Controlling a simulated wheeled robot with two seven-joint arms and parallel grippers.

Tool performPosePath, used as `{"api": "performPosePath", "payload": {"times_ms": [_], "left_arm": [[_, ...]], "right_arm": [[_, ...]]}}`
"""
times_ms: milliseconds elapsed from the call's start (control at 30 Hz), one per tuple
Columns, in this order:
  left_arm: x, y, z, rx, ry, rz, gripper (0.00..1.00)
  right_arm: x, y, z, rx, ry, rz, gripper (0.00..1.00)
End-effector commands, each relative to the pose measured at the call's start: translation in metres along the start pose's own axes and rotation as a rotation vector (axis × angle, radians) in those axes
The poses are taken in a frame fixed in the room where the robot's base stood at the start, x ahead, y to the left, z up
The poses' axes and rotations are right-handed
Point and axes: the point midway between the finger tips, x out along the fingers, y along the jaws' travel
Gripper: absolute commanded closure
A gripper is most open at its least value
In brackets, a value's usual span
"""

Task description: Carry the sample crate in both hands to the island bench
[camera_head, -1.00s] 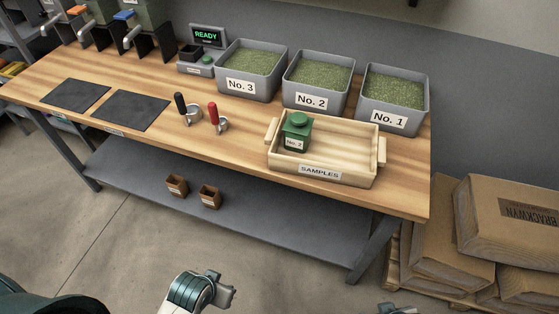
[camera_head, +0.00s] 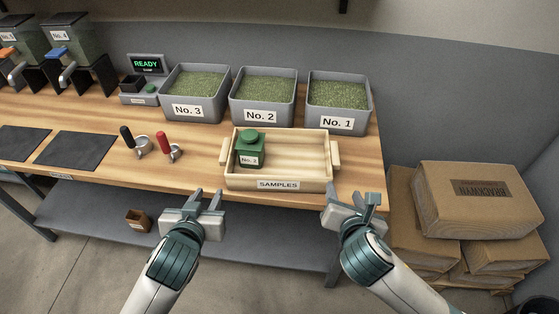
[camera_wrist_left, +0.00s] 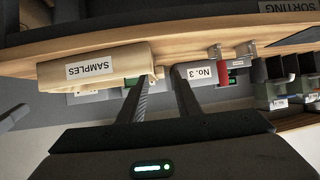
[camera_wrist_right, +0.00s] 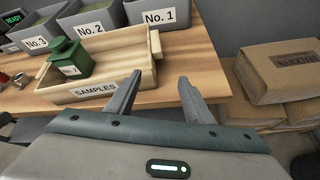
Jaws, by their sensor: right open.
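The wooden sample crate (camera_head: 314,184) stands on the wooden bench near its front edge, its SAMPLES label facing me and a handle at each end. A green canister (camera_head: 250,150) is inside it, towards the left. My left gripper (camera_head: 206,199) is open and empty, in front of the bench edge, left of and nearer than the crate's left handle (camera_head: 225,152). My right gripper (camera_head: 352,197) is open and empty, near the bench edge, nearer than the right handle (camera_head: 336,154). The crate also shows in the left wrist view (camera_wrist_left: 128,62) and right wrist view (camera_wrist_right: 60,97). No island bench is identifiable.
Grey bins of green beans, No. 3 (camera_head: 195,110), No. 2 (camera_head: 262,117) and No. 1 (camera_head: 337,120), stand behind the crate. Two portafilter-like tools (camera_head: 166,146) lie to its left. Stacked cardboard boxes (camera_head: 475,205) are on a pallet to the right.

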Motion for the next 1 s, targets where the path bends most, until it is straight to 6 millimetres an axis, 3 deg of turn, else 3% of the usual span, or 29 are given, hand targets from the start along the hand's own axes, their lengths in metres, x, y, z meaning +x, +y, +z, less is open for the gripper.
{"api": "performPosePath", "payload": {"times_ms": [100, 267, 733, 1000], "left_arm": [[0.005, 0.005, -0.021, -0.004, 0.057, 0.009, 0.7], [0.006, 0.009, -0.033, -0.008, 0.092, 0.017, 0.7], [0.009, 0.009, -0.034, -0.009, 0.094, 0.017, 0.7], [0.029, 0.009, -0.036, -0.007, 0.094, 0.017, 0.7]], "right_arm": [[0.004, 0.009, 0.018, -0.194, -0.059, 0.018, 0.52], [0.005, 0.015, 0.027, -0.318, -0.094, 0.025, 0.52], [0.008, 0.016, 0.027, -0.332, -0.096, 0.025, 0.52], [0.027, 0.016, 0.029, -0.331, -0.096, 0.023, 0.52]]}}
